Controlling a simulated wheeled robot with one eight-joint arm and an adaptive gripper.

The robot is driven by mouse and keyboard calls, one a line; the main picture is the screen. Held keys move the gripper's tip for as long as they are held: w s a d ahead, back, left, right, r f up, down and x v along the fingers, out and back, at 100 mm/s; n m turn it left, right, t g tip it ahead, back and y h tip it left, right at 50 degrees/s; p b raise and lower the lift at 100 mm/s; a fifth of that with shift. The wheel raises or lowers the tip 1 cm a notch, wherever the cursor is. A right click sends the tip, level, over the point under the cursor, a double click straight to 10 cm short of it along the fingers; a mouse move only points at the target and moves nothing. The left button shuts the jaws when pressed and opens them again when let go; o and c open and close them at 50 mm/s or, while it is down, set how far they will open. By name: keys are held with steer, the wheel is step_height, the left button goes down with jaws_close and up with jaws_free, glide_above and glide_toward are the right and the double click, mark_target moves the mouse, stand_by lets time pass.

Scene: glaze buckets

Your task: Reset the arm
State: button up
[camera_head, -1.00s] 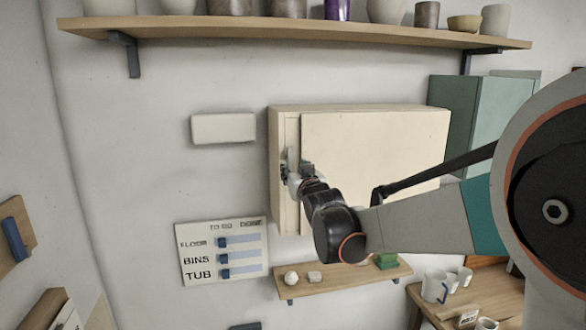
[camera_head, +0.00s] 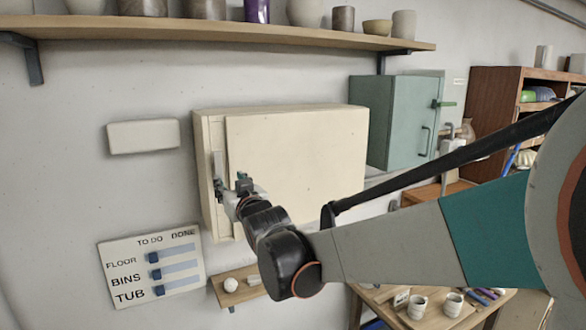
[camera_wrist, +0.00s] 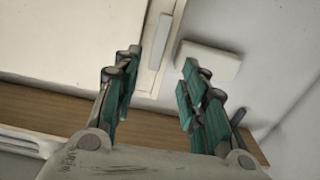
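My gripper (camera_head: 231,186) is in front of the left edge of a cream wall cabinet (camera_head: 300,150), close to a grey upright handle (camera_head: 218,163). In the wrist view my gripper (camera_wrist: 158,95) has its two teal-padded fingers spread wide with nothing between them. The handle (camera_wrist: 168,42) shows beyond the fingertips, apart from them in that view. My arm reaches in from the right, bent at the dark wrist joint.
A long shelf (camera_head: 220,28) of pots runs above. A green cabinet (camera_head: 395,125) hangs right of the cream one. A white wall box (camera_head: 143,136) and a TO DO/DONE board (camera_head: 150,265) are at left. A small shelf (camera_head: 240,292) is below.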

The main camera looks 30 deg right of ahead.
steer(key=s+f+g+b, duration=0.3)
steer(key=s+f+b, duration=0.8)
steer(key=f, duration=0.8)
steer(key=s+f+g+b, duration=0.4)
steer(key=s+f+b, duration=0.7)
steer(key=f, duration=0.8)
steer(key=s+f+g+b, duration=0.4)
steer(key=s+f+b, duration=0.8)
steer(key=f+b, duration=0.4)
step_height(320, 180, down, 3)
steer(key=shift+f, duration=0.1)
steer(key=shift+c, duration=0.3)
